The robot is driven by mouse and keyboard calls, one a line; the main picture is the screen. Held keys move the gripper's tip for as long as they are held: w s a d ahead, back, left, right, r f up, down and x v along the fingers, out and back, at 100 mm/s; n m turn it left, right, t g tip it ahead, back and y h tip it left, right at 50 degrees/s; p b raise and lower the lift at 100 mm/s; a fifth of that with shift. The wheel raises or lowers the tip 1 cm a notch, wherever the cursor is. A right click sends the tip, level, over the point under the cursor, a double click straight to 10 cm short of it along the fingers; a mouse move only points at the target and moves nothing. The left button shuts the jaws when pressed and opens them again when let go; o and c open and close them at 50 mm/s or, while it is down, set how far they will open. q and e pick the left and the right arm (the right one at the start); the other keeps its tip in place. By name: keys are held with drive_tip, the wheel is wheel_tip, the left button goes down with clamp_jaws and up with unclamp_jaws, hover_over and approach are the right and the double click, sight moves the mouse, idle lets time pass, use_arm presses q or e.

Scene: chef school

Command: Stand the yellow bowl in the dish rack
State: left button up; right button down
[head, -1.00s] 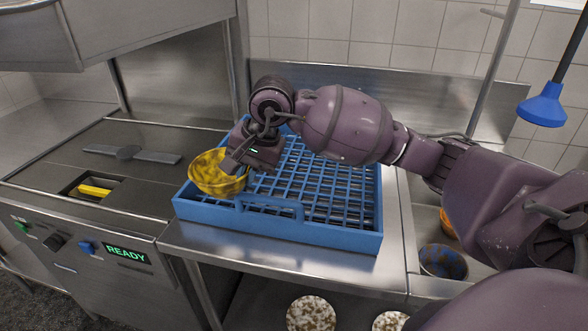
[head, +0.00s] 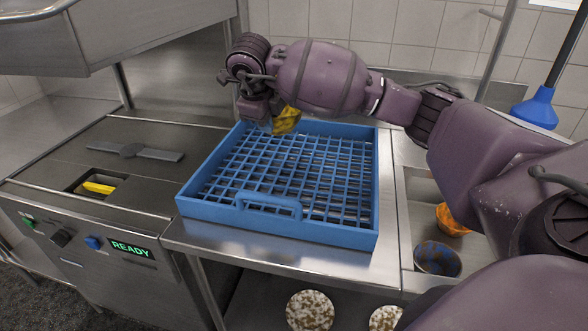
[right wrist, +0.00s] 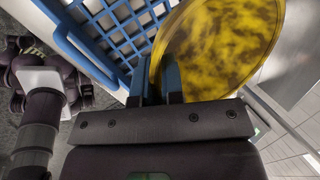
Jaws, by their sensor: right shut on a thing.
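The yellow bowl (head: 286,121) has dark brown smears. My right gripper (head: 268,122) is shut on its rim and holds it tipped at the far left part of the blue dish rack (head: 277,236). My wrist hides part of the bowl in the head view, and I cannot tell whether the bowl touches the rack. In the right wrist view the bowl (right wrist: 222,45) fills the upper right, with the two fingers (right wrist: 158,84) at its edge. The rack's grid shows bare elsewhere. My left gripper is not in view.
The rack stands on a steel counter. A machine with a READY display (head: 131,249) is at the left. An orange bowl (head: 452,220) and a blue-and-brown bowl (head: 437,259) sit in the sink at the right. Speckled plates (head: 310,310) lie on the shelf below.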

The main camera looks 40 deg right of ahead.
drive_tip(key=m, duration=0.1)
drive_tip(key=d+r+m, duration=0.1)
drive_tip(key=shift+w+d+m+g, duration=0.15)
drive_tip(key=shift+w+m+g, duration=0.2)
drive_tip(key=shift+m+g, duration=0.05)
drive_tip(key=shift+f, duration=0.25)
approach(278, 192)
drive_tip(key=shift+w+d+f, duration=0.25)
drive_tip(key=shift+d+f, duration=0.35)
wheel_tip(278, 192, down, 4)
drive_tip(key=shift+r, duration=0.2)
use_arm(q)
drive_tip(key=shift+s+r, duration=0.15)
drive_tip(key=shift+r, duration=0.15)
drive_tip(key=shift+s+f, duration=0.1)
use_arm(e)
drive_tip(key=c, duration=1.7)
unclamp_jaws()
drive_tip(key=shift+f, duration=0.1)
drive_tip(key=o, duration=0.5)
drive_tip(key=shift+c, duration=0.2)
